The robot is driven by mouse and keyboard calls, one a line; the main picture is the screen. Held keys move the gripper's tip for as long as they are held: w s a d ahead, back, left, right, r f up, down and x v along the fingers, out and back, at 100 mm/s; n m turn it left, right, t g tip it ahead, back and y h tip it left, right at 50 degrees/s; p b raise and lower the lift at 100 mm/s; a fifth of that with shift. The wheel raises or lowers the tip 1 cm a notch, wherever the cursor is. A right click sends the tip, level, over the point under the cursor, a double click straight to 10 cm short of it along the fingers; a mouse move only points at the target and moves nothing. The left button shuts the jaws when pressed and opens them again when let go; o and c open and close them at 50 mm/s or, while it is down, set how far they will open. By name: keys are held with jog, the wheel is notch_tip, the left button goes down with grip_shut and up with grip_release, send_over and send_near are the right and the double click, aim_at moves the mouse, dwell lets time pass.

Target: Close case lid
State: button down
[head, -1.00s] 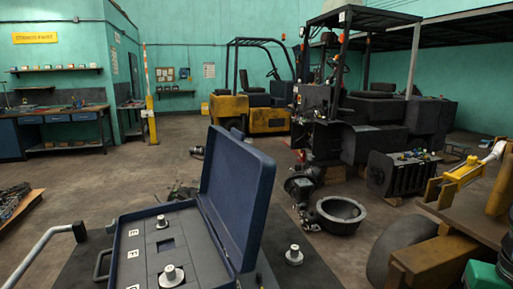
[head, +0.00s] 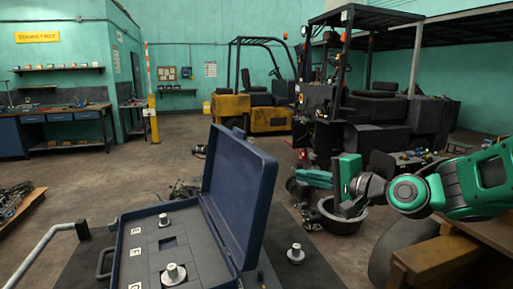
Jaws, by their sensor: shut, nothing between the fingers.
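The dark blue case (head: 116,243) lies open in the front, with a grey insert and labelled slots. Its lid (head: 240,185) stands up along the case's right side, tilted slightly outward. One metal part (head: 174,272) and another smaller one (head: 163,221) sit in the insert. My gripper (head: 304,180) is on the end of the green arm coming in from the right. It is shut and empty, to the right of the lid and apart from it in the picture. The lid's hinge line is partly hidden.
A metal part (head: 296,254) stands on the dark mat right of the case. A dark round bowl-shaped part (head: 342,216) is on the floor behind my gripper. A stripped forklift (head: 380,110) stands behind. A bent metal handle (head: 50,250) is at left.

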jog(key=w+a+r+m+t+y, duration=0.1)
jog(key=w+a+r, duration=0.2)
jog(key=a, duration=0.3)
jog(key=w+a+r+m, duration=0.1)
jog(key=w+a+r, duration=0.2)
jog(key=a, duration=0.3)
jog(key=shift+w+a+r+t+y, duration=0.2)
jog(key=shift+w+a+t+y, duration=0.15)
jog(key=shift+w, duration=0.25)
jog(key=shift+s+r, duration=0.1)
